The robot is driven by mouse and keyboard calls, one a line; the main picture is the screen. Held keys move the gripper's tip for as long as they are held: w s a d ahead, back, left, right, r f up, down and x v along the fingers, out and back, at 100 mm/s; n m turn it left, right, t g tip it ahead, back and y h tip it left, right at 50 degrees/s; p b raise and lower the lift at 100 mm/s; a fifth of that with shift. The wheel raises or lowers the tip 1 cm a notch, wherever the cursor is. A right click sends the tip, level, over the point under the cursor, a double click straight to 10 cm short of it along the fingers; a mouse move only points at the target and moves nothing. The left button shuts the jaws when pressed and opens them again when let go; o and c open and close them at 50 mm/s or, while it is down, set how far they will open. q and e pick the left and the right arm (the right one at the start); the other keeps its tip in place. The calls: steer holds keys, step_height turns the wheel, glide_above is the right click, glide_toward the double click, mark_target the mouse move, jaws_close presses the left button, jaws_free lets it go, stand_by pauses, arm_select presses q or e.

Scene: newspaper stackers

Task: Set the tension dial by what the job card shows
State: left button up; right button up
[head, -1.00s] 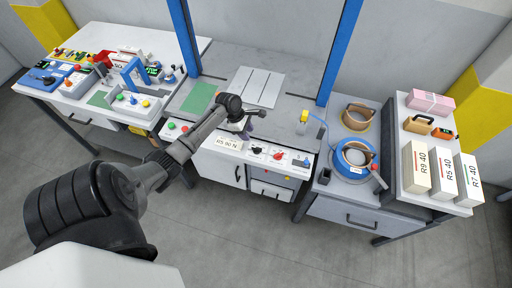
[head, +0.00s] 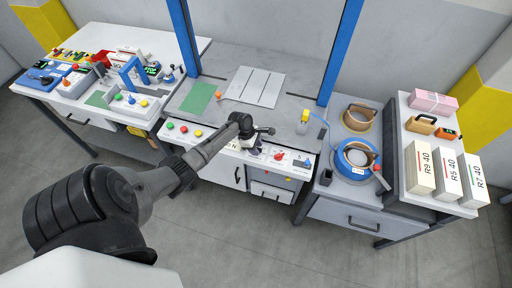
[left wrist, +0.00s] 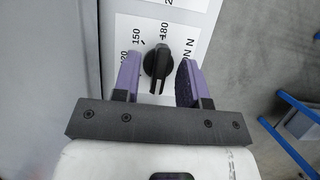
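The tension dial, a black knob (left wrist: 157,60) on a white scale plate (left wrist: 188,25), shows in the left wrist view. The plate reads 120, 150 and 180 around it, with an N partly visible at right. My left gripper (left wrist: 160,80) is open, its two purple fingers on either side of the knob, with gaps visible. In the head view my left gripper (head: 264,133) is over the bench's front panel and hides the dial. The job card (head: 234,146) on that panel is mostly covered by my arm; only an N shows. My right gripper is out of view.
A red knob (head: 278,155) sits right of the gripper on the same panel. Green, red and yellow buttons (head: 183,129) are at its left. Blue uprights (head: 340,55) stand on the bench. A cart (head: 350,213) with reels and boxes is at right.

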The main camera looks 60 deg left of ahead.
arm_select(q)
jaws_close()
stand_by(0.4)
